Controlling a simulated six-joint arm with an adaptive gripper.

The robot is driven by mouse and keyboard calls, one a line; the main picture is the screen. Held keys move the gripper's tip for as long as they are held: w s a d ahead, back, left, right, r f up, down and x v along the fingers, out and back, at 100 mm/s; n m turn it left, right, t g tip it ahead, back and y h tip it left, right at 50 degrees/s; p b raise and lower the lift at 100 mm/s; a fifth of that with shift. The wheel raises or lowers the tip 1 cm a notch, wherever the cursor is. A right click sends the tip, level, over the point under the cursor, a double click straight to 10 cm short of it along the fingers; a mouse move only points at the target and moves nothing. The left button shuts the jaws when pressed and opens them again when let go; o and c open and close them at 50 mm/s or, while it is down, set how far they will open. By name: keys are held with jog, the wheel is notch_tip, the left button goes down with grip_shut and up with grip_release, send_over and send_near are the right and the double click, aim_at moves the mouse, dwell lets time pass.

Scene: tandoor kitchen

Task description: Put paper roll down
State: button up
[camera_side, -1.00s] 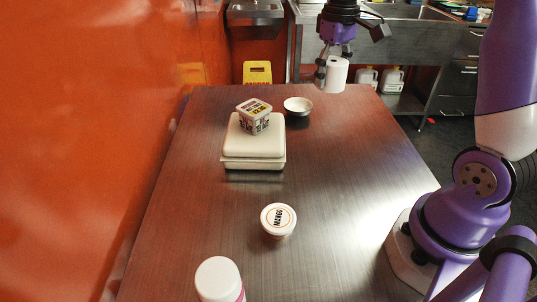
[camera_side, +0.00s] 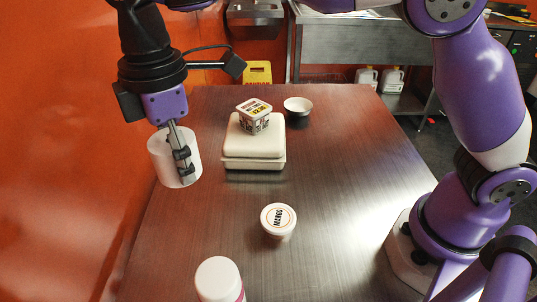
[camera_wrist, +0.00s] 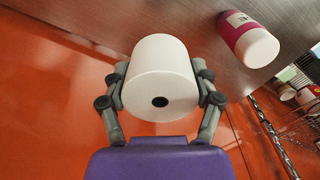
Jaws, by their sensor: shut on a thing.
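The white paper roll (camera_side: 163,160) is held in my gripper (camera_side: 184,160) at the left side of the table in the side view. In the wrist view the roll (camera_wrist: 160,70) sits between both fingers of my gripper (camera_wrist: 160,88), with its dark core hole facing the camera. The fingers are shut on its sides. The roll looks raised above the table's left edge; the exact height cannot be told. The metal table (camera_side: 340,190) lies to its right.
A white container (camera_side: 253,160) with a printed box (camera_side: 254,117) on its lid stands right of the roll. A small bowl (camera_side: 298,106), a mango tub (camera_side: 278,220) and a white-capped bottle (camera_side: 219,279) also stand there. The orange wall (camera_side: 70,130) is close on the left.

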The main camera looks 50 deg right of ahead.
aim_at(199, 240)
jog(key=f, duration=1.5)
jog(key=shift+s+a+f, duration=0.25)
jog(key=shift+a+f, duration=0.05)
jog(key=shift+a, duration=0.1)
jog(key=o, duration=1.2)
jog(key=shift+f, duration=0.15)
